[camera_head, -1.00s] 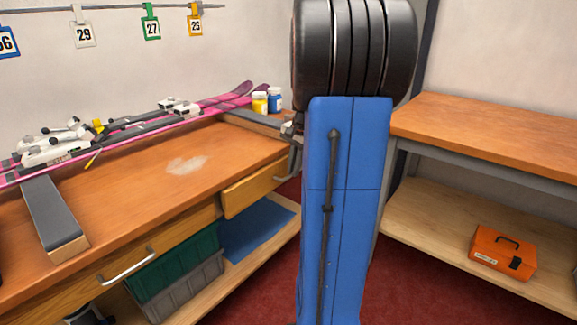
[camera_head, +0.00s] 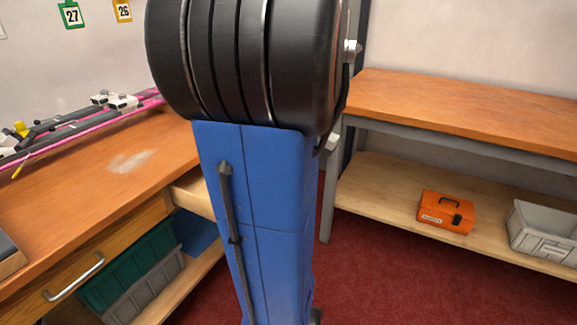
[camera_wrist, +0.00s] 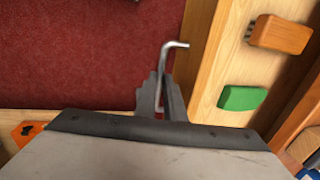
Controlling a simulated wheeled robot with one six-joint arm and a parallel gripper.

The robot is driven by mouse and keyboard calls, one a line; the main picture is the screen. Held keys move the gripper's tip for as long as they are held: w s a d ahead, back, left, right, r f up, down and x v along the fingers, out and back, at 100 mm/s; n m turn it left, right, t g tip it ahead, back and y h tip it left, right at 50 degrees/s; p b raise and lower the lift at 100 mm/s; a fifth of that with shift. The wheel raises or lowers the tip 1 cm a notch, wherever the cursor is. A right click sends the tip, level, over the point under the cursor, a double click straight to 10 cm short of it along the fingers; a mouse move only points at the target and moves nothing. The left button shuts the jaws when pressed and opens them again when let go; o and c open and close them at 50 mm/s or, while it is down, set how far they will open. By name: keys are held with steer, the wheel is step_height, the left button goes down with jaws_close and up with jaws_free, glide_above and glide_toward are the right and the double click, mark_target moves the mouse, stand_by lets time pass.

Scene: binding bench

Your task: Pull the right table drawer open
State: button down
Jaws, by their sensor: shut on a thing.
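The right table drawer (camera_head: 192,197) stands pulled out from under the bench top, partly hidden behind my arm in the head view. In the wrist view its front panel (camera_wrist: 204,55) runs beside my gripper, and its inside shows an orange-brown wooden block (camera_wrist: 280,35) and a green block (camera_wrist: 241,98). The bent metal handle (camera_wrist: 172,47) passes between my fingers. My gripper (camera_wrist: 162,92) is shut on this handle. My arm hides the gripper in the head view.
The bench top (camera_head: 70,195) carries pink skis (camera_head: 85,120). A left drawer with a metal handle (camera_head: 75,280) and a green bin (camera_head: 130,265) are below. A second bench (camera_head: 460,110) stands right, with an orange toolbox (camera_head: 446,211) and a grey crate (camera_head: 543,230) on its shelf. Red floor lies between.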

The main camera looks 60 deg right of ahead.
steer(key=shift+s+d, duration=0.2)
steer(key=shift+s, duration=1.95)
steer(key=c, duration=2.1)
jaws_free()
steer(key=shift+r, duration=0.1)
steer(key=s+r, duration=0.1)
steer(key=r, duration=0.4)
steer(key=s+r, duration=0.1)
steer(key=r, duration=0.5)
steer(key=s+r, duration=0.1)
steer(key=r, duration=0.5)
steer(key=shift+s+d, duration=0.15)
steer(key=shift+s, duration=0.05)
steer(key=shift+w+f, duration=0.1)
